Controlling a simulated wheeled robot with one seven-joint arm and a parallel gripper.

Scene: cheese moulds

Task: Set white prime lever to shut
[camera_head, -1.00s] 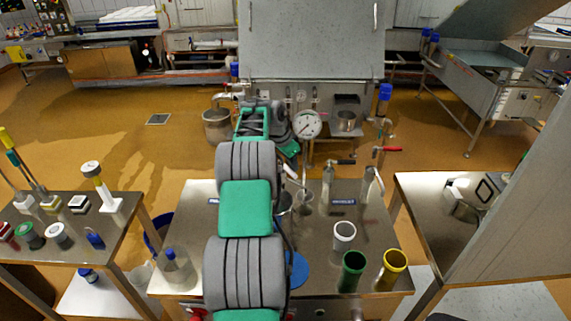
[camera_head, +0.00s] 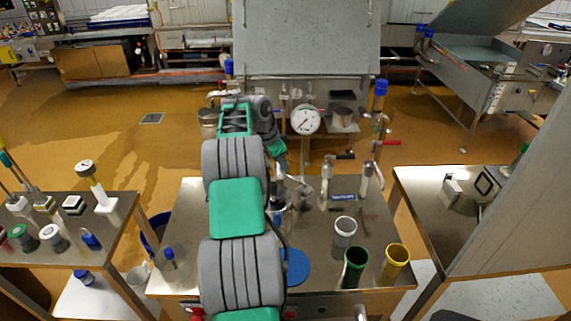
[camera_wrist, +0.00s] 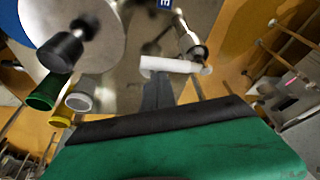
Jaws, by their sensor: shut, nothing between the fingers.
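The white lever (camera_wrist: 168,65) lies across the middle of the wrist view as a short white bar, with its right end at a small metal joint. My gripper (camera_wrist: 157,82) is shut and empty. Its grey fingertips are right at the lever's near side; I cannot tell whether they touch it. In the head view my gripper is low over the middle of the steel table, behind my arm and left of the valves. It is mostly hidden there, and the lever is too small to make out clearly.
A round gauge (camera_head: 305,120) stands behind the steel table (camera_head: 330,270). Upright valves (camera_head: 327,172) are to the right. White (camera_head: 345,232), green (camera_head: 355,266) and yellow (camera_head: 396,261) cups stand at the front right. A black knob (camera_wrist: 60,52) is upper left in the wrist view.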

